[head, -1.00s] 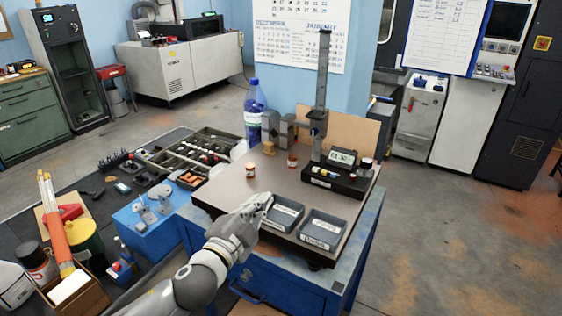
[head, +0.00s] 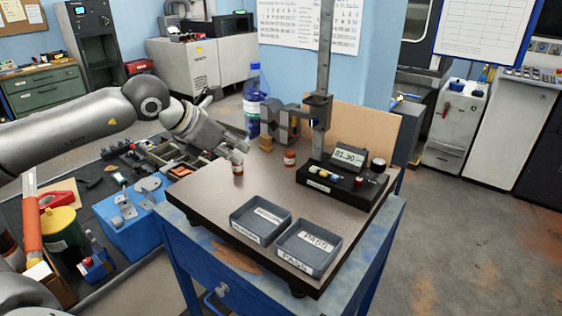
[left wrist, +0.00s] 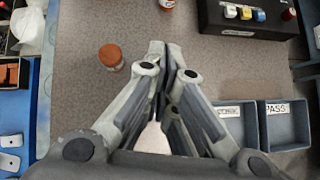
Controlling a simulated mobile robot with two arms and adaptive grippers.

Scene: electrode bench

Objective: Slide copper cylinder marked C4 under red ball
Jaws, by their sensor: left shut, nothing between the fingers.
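A short copper-topped cylinder with a pale band (head: 238,168) stands upright near the left edge of the bench plate; it also shows in the left wrist view (left wrist: 110,57). A second similar cylinder (head: 289,158) stands farther back beside the gauge stand, cut by the top edge in the left wrist view (left wrist: 167,4). I cannot read either one's marking. My left gripper (head: 242,147) is shut and empty, just above and behind the nearer cylinder. In the left wrist view its fingertips (left wrist: 166,48) are right of that cylinder, apart from it. I cannot make out a red ball.
The gauge column (head: 326,75) rises behind a black base (head: 342,185) with a display. Two grey trays (head: 260,219), one marked PASS (head: 308,247), sit at the plate's front. A bottle (head: 252,105) stands behind. The plate's middle is clear.

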